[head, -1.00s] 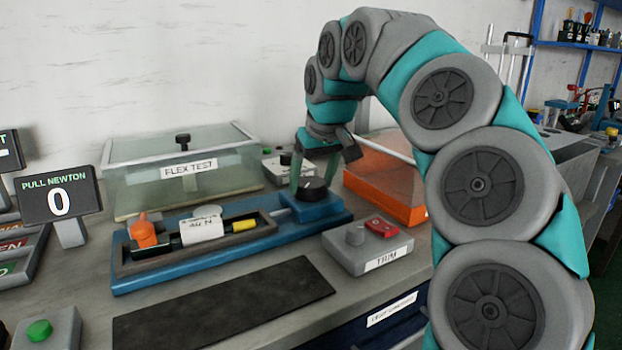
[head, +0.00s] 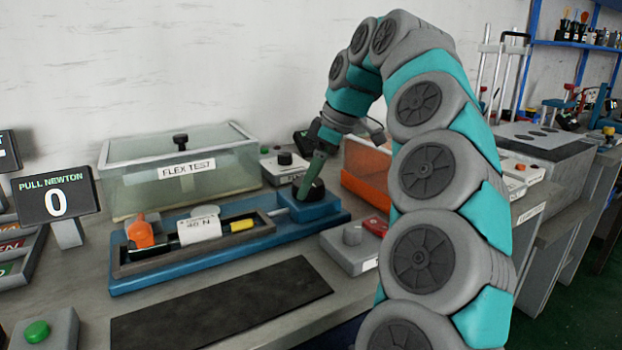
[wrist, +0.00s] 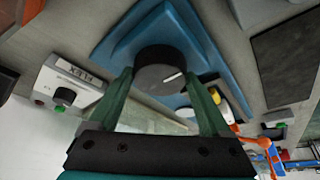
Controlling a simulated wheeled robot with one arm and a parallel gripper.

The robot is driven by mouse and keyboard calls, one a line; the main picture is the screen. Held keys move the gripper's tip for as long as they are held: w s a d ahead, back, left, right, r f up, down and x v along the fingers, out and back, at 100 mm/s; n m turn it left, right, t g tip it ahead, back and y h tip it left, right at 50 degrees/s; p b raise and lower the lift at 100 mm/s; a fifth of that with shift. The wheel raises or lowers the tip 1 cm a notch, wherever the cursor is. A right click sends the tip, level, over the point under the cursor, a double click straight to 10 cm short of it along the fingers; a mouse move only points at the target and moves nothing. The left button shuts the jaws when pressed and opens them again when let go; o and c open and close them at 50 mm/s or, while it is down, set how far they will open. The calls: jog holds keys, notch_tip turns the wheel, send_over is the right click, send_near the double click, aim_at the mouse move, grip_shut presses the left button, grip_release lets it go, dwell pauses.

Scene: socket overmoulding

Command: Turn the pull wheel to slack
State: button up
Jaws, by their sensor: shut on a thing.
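The pull wheel, a black knob (head: 310,189), sits on the right end of the blue pull fixture (head: 135,284). My gripper (head: 311,178) reaches down to it. In the wrist view the black knob (wrist: 158,62) with a white pointer mark lies between the two green fingers of my gripper (wrist: 162,92), which are shut on its sides. The fixture holds an orange clamp (head: 141,232), a white tag reading 40 N (head: 198,230) and a yellow piece (head: 242,225). The display (head: 56,196) reads PULL NEWTON 0.
A clear flex test box (head: 125,185) stands behind the fixture. An orange bin (head: 366,175) is behind my arm. A grey trim box (head: 350,252) sits right of the fixture. A dark mat (head: 220,305) lies in front, empty.

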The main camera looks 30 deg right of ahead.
jog(key=shift+f+n, duration=0.1)
jog(key=shift+n, duration=0.4)
jog(key=o, duration=1.2)
